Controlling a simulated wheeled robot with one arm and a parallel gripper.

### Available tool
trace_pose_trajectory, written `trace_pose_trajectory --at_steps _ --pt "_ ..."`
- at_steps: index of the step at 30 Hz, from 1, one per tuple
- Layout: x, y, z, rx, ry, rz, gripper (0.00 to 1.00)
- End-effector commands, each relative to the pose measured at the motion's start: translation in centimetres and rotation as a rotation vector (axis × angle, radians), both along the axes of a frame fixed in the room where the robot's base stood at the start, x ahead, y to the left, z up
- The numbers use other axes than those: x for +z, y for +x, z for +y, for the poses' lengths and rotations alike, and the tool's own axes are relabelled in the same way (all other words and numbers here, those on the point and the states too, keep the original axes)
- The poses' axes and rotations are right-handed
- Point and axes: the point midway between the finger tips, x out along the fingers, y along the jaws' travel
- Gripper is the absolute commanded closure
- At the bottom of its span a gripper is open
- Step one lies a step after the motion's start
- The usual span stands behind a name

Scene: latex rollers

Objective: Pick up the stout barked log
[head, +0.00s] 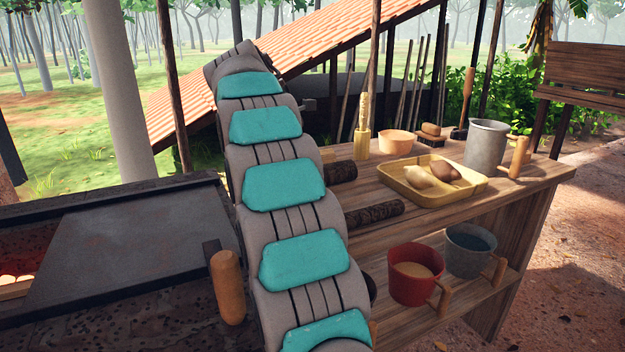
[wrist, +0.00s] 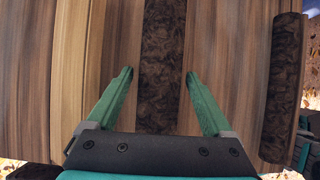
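Two dark barked logs lie on the wooden bench. The stouter log (head: 341,172) is the farther one in the head view, its left part hidden behind my arm. The slimmer log (head: 374,214) lies nearer the bench's front edge. In the wrist view, the log in the middle (wrist: 162,60) appears to be the stout one, and the other log (wrist: 284,85) runs along the right side. My gripper (wrist: 159,74) is open and empty. Its green fingers stand on either side of the middle log with a gap on both sides. The gripper is hidden in the head view.
The bench (head: 470,203) also carries a yellow tray (head: 442,192) with pale and brown lumps, a grey metal pot (head: 486,144) and a bowl (head: 397,142). Red (head: 412,282) and grey (head: 470,250) buckets stand on the lower shelf. A dark stove (head: 130,240) is at left.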

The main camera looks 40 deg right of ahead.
Motion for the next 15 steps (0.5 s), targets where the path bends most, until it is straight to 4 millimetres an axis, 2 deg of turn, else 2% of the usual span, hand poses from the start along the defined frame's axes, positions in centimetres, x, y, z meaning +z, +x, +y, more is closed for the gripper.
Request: trace_pose_trajectory --at_steps 2,15 --pt "0.0 0.0 0.01 0.0 0.0 0.0 0.25" --pt "0.03 0.0 0.02 0.0 0.0 -0.001 0.74"
